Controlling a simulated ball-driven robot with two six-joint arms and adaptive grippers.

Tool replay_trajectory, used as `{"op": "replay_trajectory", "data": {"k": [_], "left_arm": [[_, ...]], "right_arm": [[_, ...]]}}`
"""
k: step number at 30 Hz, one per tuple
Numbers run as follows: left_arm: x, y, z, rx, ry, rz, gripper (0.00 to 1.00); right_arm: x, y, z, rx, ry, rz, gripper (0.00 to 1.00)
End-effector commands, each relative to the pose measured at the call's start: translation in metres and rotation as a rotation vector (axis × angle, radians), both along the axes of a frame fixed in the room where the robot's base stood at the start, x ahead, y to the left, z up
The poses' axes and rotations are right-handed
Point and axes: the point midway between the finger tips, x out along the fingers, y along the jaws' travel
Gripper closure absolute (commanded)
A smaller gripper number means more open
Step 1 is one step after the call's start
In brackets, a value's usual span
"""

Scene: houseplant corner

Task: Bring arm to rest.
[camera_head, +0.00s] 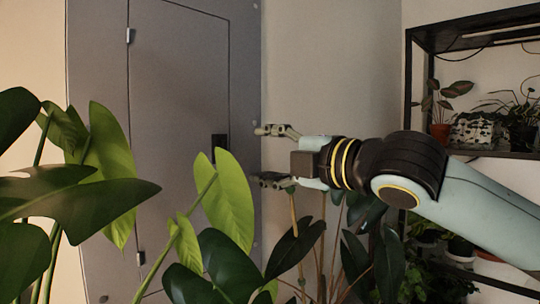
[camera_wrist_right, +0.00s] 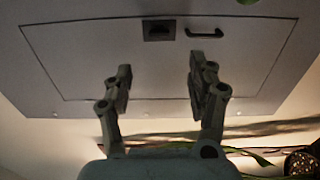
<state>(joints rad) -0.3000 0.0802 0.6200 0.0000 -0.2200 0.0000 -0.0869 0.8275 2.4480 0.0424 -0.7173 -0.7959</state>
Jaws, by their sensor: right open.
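My right arm (camera_head: 470,195) reaches in from the right in the head view, stretched level toward the left. My right gripper (camera_head: 262,155) is open and empty, its fingers pointing left toward the grey cabinet door (camera_head: 178,95). In the right wrist view the two fingers of the right gripper (camera_wrist_right: 160,85) stand well apart with nothing between them. The cabinet door (camera_wrist_right: 110,70) lies beyond them, with a dark latch (camera_wrist_right: 159,30) and a handle (camera_wrist_right: 204,33). The door looks closed. My left gripper is not in view.
Large leafy plants (camera_head: 228,195) fill the front and left, with leaves close below the right gripper. A black shelf rack (camera_head: 409,85) with potted plants (camera_head: 440,132) stands at the right. Bare wall (camera_head: 330,70) shows above the right gripper, with free room there.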

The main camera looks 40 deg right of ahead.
Motion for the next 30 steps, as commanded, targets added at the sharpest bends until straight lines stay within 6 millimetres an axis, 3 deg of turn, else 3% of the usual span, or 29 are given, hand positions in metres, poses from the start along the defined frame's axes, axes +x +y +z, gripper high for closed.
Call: {"op": "replay_trajectory", "data": {"k": [19,22,26,30], "left_arm": [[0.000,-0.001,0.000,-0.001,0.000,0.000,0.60],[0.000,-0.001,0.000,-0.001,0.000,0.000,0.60],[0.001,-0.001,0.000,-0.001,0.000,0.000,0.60],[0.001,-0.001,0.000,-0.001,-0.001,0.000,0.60]], "right_arm": [[-0.004,0.000,0.000,0.002,-0.001,0.003,0.42],[-0.005,-0.001,-0.008,0.029,0.023,-0.011,0.42],[-0.015,-0.010,-0.056,0.198,0.162,-0.103,0.42],[-0.053,-0.017,-0.150,0.513,0.428,-0.317,0.42]]}}
